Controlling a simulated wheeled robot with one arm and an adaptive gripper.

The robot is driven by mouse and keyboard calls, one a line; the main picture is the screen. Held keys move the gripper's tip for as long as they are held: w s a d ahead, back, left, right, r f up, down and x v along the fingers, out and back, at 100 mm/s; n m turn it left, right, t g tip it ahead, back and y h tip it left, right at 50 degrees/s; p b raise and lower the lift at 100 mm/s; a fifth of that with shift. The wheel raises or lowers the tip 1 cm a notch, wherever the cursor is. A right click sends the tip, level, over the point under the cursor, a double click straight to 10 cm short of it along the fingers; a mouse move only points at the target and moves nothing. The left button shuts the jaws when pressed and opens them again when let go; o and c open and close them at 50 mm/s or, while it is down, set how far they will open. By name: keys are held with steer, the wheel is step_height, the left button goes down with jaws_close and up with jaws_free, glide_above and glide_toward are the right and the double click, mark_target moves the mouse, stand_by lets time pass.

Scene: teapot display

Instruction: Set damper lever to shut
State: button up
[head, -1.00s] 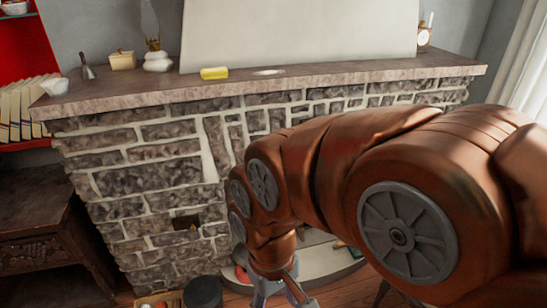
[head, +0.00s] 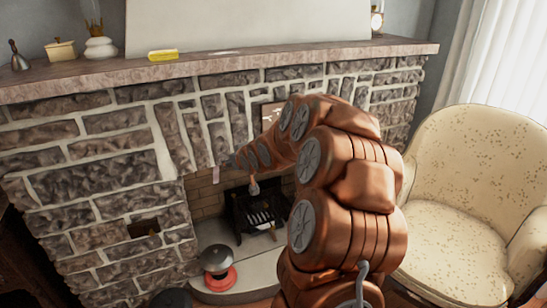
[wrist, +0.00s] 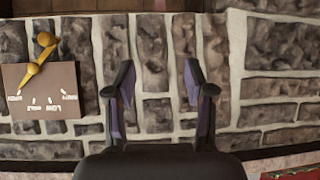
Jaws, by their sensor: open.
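The damper lever (wrist: 38,62) is a yellow handle with a round knob, on a brown plate (wrist: 62,88) at the left of the wrist view. The lever's thin end points towards the leftmost label. In the head view the plate (head: 271,112) shows partly behind my arm, above the firebox; the lever cannot be made out there. My gripper (wrist: 157,68) is open and empty in front of bare stone, to the right of the plate in the wrist view. It looks small in the head view (head: 222,168).
A black grate (head: 250,212) stands in the firebox. A red-and-dark pot (head: 218,268) sits on the hearth. A cream armchair (head: 455,215) stands at the right.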

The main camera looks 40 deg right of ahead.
steer(key=d+f+m+t+h+b, duration=0.1)
steer(key=d+f+t+h+b, duration=0.15)
steer(key=d, duration=0.75)
steer(key=d+f+t+h+b, duration=0.1)
steer(key=d+f+t+b, duration=0.25)
steer(key=d, duration=0.75)
steer(key=shift+y, duration=0.25)
steer(key=shift+f+x, duration=0.2)
steer(key=shift+x, duration=1.5)
steer(key=shift+f+x, duration=0.25)
steer(key=shift+x, duration=1.45)
jaws_close()
steer(key=shift+a, duration=0.1)
